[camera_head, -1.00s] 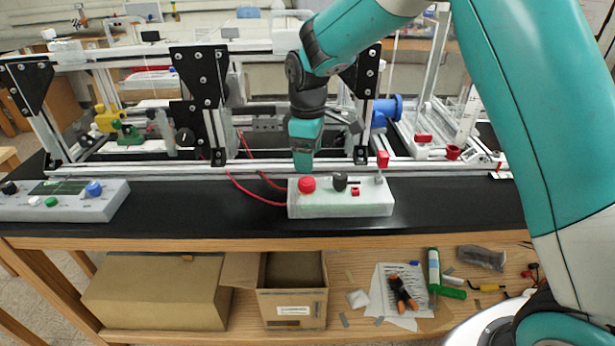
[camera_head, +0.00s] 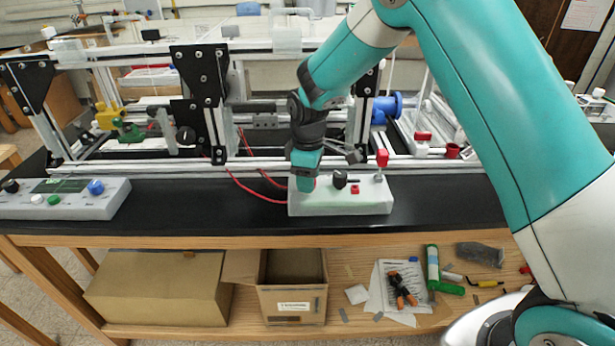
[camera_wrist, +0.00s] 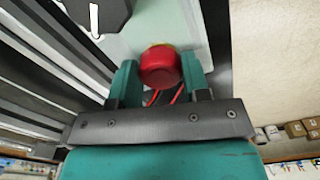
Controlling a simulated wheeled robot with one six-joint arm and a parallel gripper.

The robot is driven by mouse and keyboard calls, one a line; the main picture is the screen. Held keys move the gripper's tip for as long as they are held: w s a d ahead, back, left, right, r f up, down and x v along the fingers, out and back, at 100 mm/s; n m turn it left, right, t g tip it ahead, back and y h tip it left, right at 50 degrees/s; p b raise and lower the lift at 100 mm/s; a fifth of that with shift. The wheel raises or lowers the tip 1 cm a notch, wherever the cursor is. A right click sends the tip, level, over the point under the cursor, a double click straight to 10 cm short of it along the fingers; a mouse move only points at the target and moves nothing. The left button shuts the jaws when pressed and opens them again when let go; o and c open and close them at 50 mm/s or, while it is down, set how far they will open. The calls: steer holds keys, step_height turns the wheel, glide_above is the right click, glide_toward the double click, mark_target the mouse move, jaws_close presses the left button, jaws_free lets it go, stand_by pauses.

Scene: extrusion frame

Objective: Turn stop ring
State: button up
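The red round stop button (camera_wrist: 160,66), the likely stop ring, sits on the pale control box (camera_head: 345,205) on the black bench top. In the wrist view the two teal fingers of my gripper (camera_wrist: 160,78) stand apart, one on each side of the red button. The gaps are very small, and I cannot tell whether the fingers touch it.
A black selector knob (camera_head: 340,178) and a red-capped post (camera_head: 382,160) stand on the same box, right of my gripper. An aluminium extrusion frame (camera_head: 130,169) runs close behind. Red cables (camera_head: 255,190) lie at the left. A grey panel (camera_head: 70,205) is farther left; bare bench lies between.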

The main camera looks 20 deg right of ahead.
stand_by(0.3)
steer(key=m, duration=0.5)
steer(key=shift+m, duration=0.3)
steer(key=shift+a+m+p, duration=0.1)
steer(key=shift+m+p, duration=0.2)
steer(key=shift+m, duration=2)
steer(key=o, duration=0.9)
steer(key=shift+o, duration=0.2)
steer(key=shift+r, duration=0.15)
step_height(320, 180, up, 17)
steer(key=b, duration=0.2)
